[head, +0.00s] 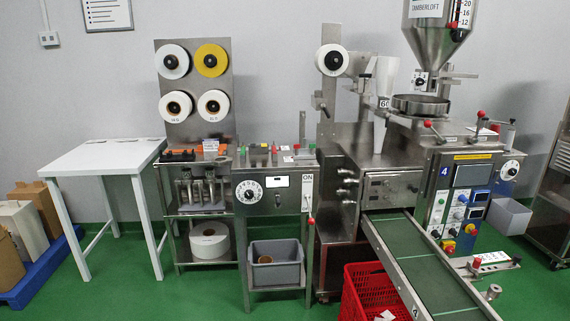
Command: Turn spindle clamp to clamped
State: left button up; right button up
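I cannot tell for certain which part is the spindle clamp. A white roll (331,60) with a dark hub sits on a spindle high on the steel packing machine (372,155). Red-knobbed levers (427,124) stand on top of the machine at right. Whether any clamp is clamped is too small to tell. Neither of my grippers is in view.
A white table (105,157) stands at left, beside a rack with several rolls (188,78). A steel cabinet with a dial (249,192) stands in the middle. A conveyor (425,275) and a red crate (368,290) are in front. Green floor is free at front left.

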aim_at(322, 104)
jog(key=i+j+z, duration=0.1)
jog(key=i+z, duration=0.15)
jog(key=i, duration=0.15)
jog(key=i+j+z, duration=0.2)
jog(key=i, duration=0.2)
jog(key=i+j+z, duration=0.25)
jog(key=i, duration=0.15)
